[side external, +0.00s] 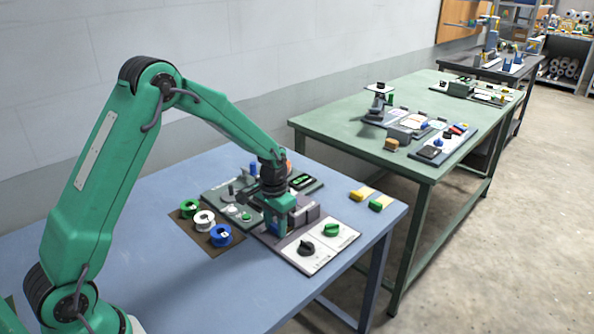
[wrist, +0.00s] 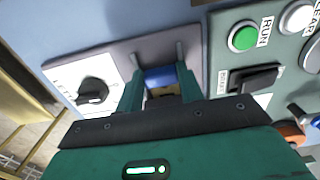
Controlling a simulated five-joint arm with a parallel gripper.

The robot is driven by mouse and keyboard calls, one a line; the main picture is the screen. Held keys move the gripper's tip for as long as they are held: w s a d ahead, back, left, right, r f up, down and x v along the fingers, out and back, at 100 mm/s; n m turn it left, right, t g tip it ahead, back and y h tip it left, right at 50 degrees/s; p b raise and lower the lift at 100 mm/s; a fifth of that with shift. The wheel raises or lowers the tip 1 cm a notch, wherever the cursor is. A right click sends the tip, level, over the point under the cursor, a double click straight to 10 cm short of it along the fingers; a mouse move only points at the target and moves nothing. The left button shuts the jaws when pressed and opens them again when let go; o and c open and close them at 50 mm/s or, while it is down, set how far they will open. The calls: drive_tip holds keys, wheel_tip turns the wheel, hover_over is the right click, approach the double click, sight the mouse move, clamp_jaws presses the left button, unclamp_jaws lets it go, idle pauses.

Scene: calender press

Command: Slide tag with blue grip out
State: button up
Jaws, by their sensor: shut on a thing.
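My gripper (wrist: 159,88) is at the press unit, its green fingers pointing down onto it. In the wrist view a blue grip (wrist: 158,77) sits between the fingers, and they are closed on it. The tag's body below the grip is mostly hidden; a small yellowish part shows under the blue. In the side external view my gripper (side external: 277,226) stands in front of the grey block (side external: 305,215) of the unit and hides the blue grip. I cannot tell there how far the tag is in or out.
A panel with a black knob (side external: 306,248) and a green knob (side external: 331,230) lies in front. Green, white and blue spools (side external: 221,235) stand left. Two small pieces, yellow (side external: 362,194) and green-yellow (side external: 381,202), lie right. A green RUN button (wrist: 243,37) is near the fingers.

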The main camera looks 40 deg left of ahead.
drive_tip(key=shift+s, duration=2.45)
drive_tip(key=o, duration=1)
drive_tip(key=shift+r, duration=0.1)
wheel_tip(320, 180, up, 8)
drive_tip(key=shift+f, duration=0.15)
